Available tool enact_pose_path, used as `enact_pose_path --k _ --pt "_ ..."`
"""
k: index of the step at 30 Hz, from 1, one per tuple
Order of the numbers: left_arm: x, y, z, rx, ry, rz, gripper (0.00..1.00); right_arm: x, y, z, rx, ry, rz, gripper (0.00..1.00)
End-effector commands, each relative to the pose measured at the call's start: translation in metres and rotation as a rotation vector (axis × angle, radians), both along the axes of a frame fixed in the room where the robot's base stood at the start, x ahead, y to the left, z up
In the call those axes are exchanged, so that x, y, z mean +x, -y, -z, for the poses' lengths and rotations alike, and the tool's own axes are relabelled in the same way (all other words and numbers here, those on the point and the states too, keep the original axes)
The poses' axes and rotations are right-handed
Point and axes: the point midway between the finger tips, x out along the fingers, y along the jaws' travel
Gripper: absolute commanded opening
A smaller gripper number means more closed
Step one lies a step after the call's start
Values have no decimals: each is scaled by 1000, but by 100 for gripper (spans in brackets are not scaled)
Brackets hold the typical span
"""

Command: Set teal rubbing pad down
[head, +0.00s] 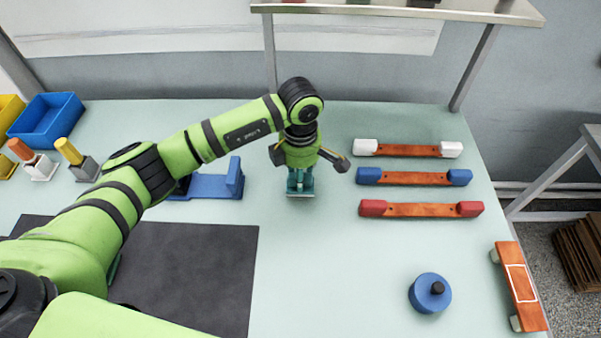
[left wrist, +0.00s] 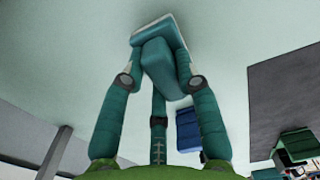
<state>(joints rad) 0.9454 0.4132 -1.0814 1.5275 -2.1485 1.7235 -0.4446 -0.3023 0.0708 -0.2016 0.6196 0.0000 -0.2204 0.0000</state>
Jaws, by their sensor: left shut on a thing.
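The teal rubbing pad (head: 300,192) is a small block with a pale underside, below my left gripper (head: 300,178) near the back middle of the table. In the left wrist view the teal pad (left wrist: 158,34) shows with its grip between the fingertips of my left gripper (left wrist: 160,80), which is shut on it. The pad is at or just above the table top; I cannot tell whether it touches. My right gripper is not in view.
A blue holder (head: 205,186) stands left of the pad, and a dark mat (head: 205,265) lies nearer. White-, blue- and red-ended bars (head: 408,150) lie to the right. A blue round weight (head: 430,293) stands front right. The table (head: 310,270) is bare in front of the pad.

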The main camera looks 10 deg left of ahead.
Motion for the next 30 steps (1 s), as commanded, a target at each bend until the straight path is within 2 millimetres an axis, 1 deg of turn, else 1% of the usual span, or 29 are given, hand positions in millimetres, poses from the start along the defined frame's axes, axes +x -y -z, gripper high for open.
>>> enact_pose_path --k 1,5,12,16,17,18,27,30 --pt "-1 0 4 0 -4 -2 1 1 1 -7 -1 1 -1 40" --pt "0 1 15 0 -1 0 1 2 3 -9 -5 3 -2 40" --pt "1 1 17 -1 1 0 1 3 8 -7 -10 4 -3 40" --pt "1 1 21 -1 1 0 1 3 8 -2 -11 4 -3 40" --pt "1 1 19 -1 1 0 44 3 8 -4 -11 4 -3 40" --pt "1 1 19 -1 1 0 55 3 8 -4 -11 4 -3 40" --pt "1 1 19 -1 1 0 55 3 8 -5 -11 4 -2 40" --pt "0 1 15 -1 0 0 55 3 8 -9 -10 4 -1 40"
